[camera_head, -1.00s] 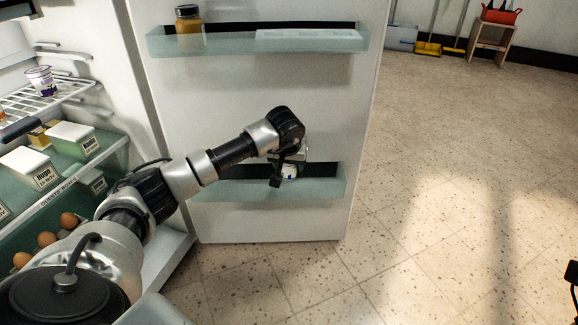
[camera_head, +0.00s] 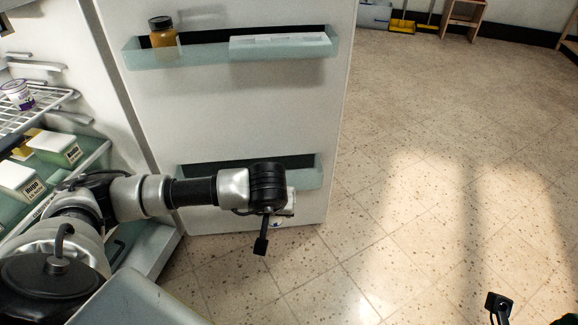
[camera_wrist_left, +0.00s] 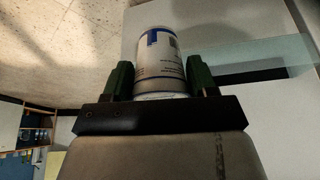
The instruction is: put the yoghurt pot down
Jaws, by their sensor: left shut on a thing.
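The held yoghurt pot (camera_wrist_left: 160,55) is white with blue print and sits between the two green fingers of my left gripper (camera_wrist_left: 160,76) in the left wrist view. The gripper is shut on it. In the head view my left wrist hides most of the gripper; a small white and blue bit of the pot (camera_head: 277,223) shows below it, in front of the open fridge door. The lower door shelf (camera_head: 306,180) is behind and above it in the picture.
The tiled floor (camera_head: 430,170) at right is clear.

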